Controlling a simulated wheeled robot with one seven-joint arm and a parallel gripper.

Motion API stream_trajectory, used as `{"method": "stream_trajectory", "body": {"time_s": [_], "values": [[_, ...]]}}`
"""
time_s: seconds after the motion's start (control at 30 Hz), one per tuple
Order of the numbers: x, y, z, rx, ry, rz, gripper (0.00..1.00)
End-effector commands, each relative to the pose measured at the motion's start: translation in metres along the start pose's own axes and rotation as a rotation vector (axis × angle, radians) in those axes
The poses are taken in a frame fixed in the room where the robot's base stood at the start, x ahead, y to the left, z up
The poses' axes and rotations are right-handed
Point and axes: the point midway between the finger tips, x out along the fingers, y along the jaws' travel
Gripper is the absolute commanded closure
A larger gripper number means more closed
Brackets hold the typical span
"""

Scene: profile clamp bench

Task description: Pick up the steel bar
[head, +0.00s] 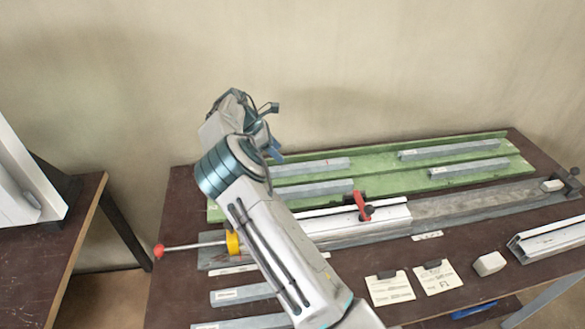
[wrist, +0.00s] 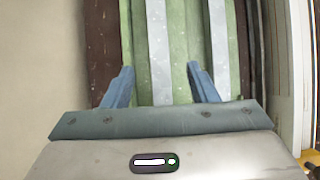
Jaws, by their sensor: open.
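Several grey steel bars lie on the green board at the back of the bench; the pictures do not mark one out. The back left bar (head: 318,165) is partly hidden by my arm, as is the front left bar (head: 320,188). Two more lie to the right: a back one (head: 435,149) and a front one (head: 470,168). My gripper (head: 275,157) is over the board's left end, mostly hidden behind my arm. In the wrist view my gripper (wrist: 161,84) is open and empty. One grey bar (wrist: 159,45) runs lengthwise between its blue fingers; another (wrist: 218,40) lies right of it.
The green board (head: 375,184) has a raised back edge. In front stands a clamp fixture with a pale profile (head: 385,215), a red lever (head: 362,205) and a red-knobbed rod (head: 190,247). Cards (head: 390,289), a small block (head: 489,264) and more bars (head: 244,294) lie at the front.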

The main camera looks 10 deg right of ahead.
Motion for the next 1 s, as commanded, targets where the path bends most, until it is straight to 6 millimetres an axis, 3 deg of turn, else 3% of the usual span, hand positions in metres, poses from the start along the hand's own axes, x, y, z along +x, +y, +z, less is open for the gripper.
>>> {"method": "stream_trajectory", "body": {"time_s": [0.1,0.37,0.7,1.0], "values": [[0.02,-0.001,0.001,0.001,-0.002,-0.003,0.47],[0.038,0.0,0.001,0.001,-0.001,-0.002,0.47],[0.08,0.002,0.001,0.002,-0.001,-0.001,0.47],[0.086,0.002,0.001,0.003,0.001,0.001,0.47]]}}
